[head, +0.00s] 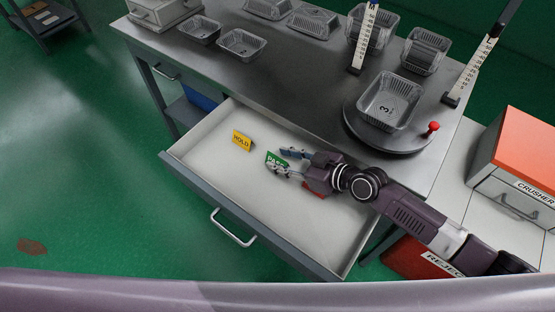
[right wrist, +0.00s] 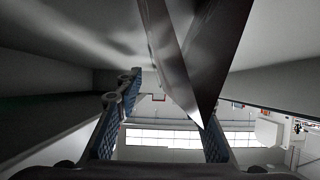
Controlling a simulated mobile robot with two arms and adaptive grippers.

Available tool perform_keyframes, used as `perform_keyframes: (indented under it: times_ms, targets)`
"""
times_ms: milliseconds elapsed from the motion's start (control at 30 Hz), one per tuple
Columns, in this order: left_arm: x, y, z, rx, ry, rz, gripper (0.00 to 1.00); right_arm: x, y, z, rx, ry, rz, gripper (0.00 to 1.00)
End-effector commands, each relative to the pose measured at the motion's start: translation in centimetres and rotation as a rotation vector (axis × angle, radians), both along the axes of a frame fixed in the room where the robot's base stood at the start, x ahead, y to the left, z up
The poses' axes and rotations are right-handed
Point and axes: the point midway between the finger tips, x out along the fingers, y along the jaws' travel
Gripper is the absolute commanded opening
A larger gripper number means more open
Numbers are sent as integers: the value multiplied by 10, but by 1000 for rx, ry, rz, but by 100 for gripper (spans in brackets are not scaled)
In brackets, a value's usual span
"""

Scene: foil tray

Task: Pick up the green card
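The green card (head: 274,160), lettered in white and partly hidden, stands in the open drawer at the fingertips of my right gripper (head: 287,163). That gripper is open, reaching in from the right with its blue-padded fingers apart on either side of the card. In the right wrist view, a grey folded sheet (right wrist: 178,55) reaches down between the fingers (right wrist: 165,125), close to the right-hand one; its colour is not clear there. I cannot tell whether a finger touches the card. My left gripper is not in view.
A yellow HOLD card (head: 242,141) stands left of the green one. A red card (head: 314,189) is partly hidden beneath my right gripper. The drawer (head: 215,195) has raised walls and a bare front half. Foil trays (head: 243,42) stand on the metal table above.

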Motion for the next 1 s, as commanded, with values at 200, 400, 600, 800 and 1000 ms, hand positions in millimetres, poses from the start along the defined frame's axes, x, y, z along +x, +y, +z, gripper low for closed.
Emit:
perform_keyframes:
  times_ms: [200, 400, 600, 800, 1000]
  targets:
    - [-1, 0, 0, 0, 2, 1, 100, 2, 3, -2, -1, 1, 0, 36]
    - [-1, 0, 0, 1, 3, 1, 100, 2, 3, -2, -1, 1, 0, 22]
    - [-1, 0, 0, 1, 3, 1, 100, 2, 3, -2, -1, 1, 0, 4]
    - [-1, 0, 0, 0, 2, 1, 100, 2, 2, -2, -1, 1, 0, 4]
    - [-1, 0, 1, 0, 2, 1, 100, 2, 3, 1, 0, 0, 0, 4]
